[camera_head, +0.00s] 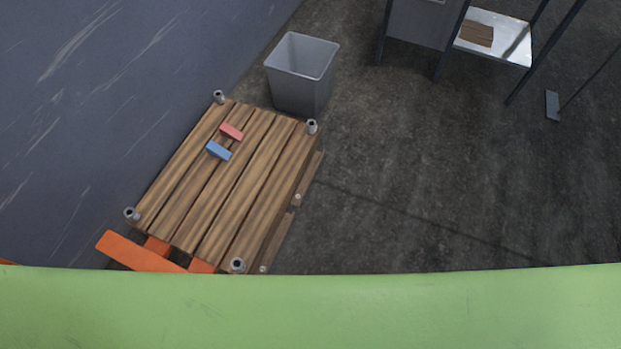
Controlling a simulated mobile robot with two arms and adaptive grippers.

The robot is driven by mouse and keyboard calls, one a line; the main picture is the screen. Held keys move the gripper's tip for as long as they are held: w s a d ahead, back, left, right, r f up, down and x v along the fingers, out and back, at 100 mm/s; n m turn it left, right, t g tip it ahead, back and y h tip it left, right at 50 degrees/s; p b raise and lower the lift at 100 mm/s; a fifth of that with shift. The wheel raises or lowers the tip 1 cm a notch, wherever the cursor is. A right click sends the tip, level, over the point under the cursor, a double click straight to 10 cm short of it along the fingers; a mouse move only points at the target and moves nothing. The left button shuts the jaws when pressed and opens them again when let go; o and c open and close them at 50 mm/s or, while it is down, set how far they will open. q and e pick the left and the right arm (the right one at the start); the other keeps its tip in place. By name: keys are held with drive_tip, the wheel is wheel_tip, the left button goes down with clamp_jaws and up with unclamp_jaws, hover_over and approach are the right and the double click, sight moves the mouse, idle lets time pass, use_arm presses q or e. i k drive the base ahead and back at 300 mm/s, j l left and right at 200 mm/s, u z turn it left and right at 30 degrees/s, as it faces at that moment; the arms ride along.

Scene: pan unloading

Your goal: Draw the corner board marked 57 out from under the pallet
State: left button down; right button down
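A wooden pallet (232,190) with several brown slats stands on the floor left of the middle. Two brown boards show low along its right side, one farther back (309,180) and one nearer (276,244). Each has a small pale round spot. No number 57 is readable, so I cannot tell which board is marked. Whatever lies under the slats is hidden. Neither of my grippers is in view.
A red block (231,131) and a blue block (219,150) lie on the pallet; short grey tubes stand at its corners. Orange bars (140,252) show at its near end. A grey bin (302,75) stands behind. A green surface (310,310) fills the bottom.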

sight(301, 190)
drive_tip(key=i+l+u, duration=0.1)
drive_tip(key=l+u, duration=0.15)
drive_tip(key=u, duration=0.2)
drive_tip(key=l+u, duration=0.25)
drive_tip(key=u, duration=0.2)
drive_tip(key=l+u, duration=0.3)
drive_tip(key=u, duration=0.15)
drive_tip(key=l+u, duration=0.1)
drive_tip(key=l, duration=0.65)
drive_tip(key=k+l+u, duration=0.1)
drive_tip(key=l, duration=0.65)
